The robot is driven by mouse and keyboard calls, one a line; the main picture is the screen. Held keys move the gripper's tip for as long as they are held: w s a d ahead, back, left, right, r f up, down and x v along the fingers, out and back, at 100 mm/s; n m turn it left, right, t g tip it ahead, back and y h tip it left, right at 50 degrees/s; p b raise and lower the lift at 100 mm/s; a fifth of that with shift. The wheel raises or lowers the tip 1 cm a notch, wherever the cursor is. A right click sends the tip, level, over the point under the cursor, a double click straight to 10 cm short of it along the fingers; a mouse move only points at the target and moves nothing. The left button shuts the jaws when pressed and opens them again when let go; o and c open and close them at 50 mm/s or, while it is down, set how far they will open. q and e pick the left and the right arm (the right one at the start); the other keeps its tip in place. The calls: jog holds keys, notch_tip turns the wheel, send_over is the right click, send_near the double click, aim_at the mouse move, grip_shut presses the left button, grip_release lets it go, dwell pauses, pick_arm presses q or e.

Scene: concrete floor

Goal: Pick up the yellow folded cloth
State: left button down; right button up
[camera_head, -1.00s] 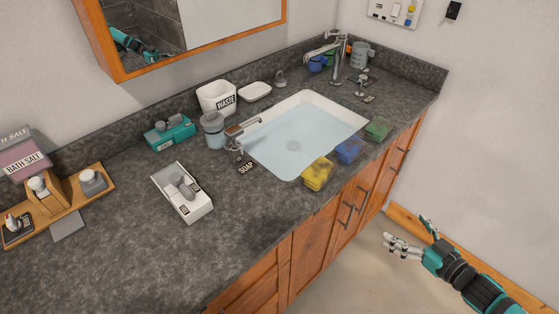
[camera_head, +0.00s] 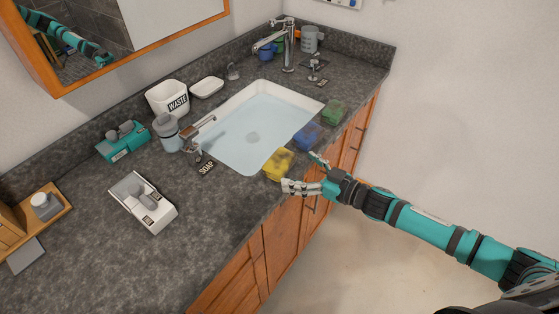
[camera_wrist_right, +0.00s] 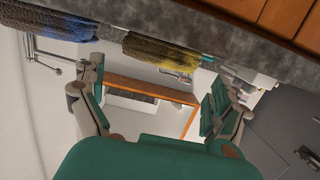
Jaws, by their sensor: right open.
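The yellow folded cloth (camera_head: 278,163) lies on the dark countertop at its front edge, beside the near right corner of the sink. In the right wrist view the yellow cloth (camera_wrist_right: 160,52) shows at the top, at the counter edge, beyond the fingers. My right gripper (camera_head: 302,172) is at the counter's front edge, just to the right of the cloth. In the right wrist view its fingers (camera_wrist_right: 155,100) are spread wide with nothing between them. I cannot tell whether a fingertip touches the cloth. My left gripper is not in view.
A blue folded cloth (camera_head: 307,136) and a green one (camera_head: 333,111) lie farther along the edge. The filled sink (camera_head: 235,150) is behind the cloths. A soap dispenser (camera_head: 193,153), a waste cup (camera_head: 166,98) and a white box (camera_head: 143,203) stand left.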

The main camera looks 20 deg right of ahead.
aim_at(288, 166)
jog(key=p+x, duration=0.1)
jog(key=x, duration=0.4)
jog(key=shift+w+a+f+p, duration=0.1)
jog(key=shift+w+a+p, duration=0.05)
jog(key=shift+w+p, duration=0.15)
jog(key=shift+w+a+f, duration=0.15)
jog(key=shift+w+a, duration=0.05)
jog(key=shift+w, duration=0.05)
jog(key=shift+s, duration=0.1)
jog(key=shift+c, duration=0.4)
jog(key=c, duration=0.6)
jog(key=shift+c, duration=0.2)
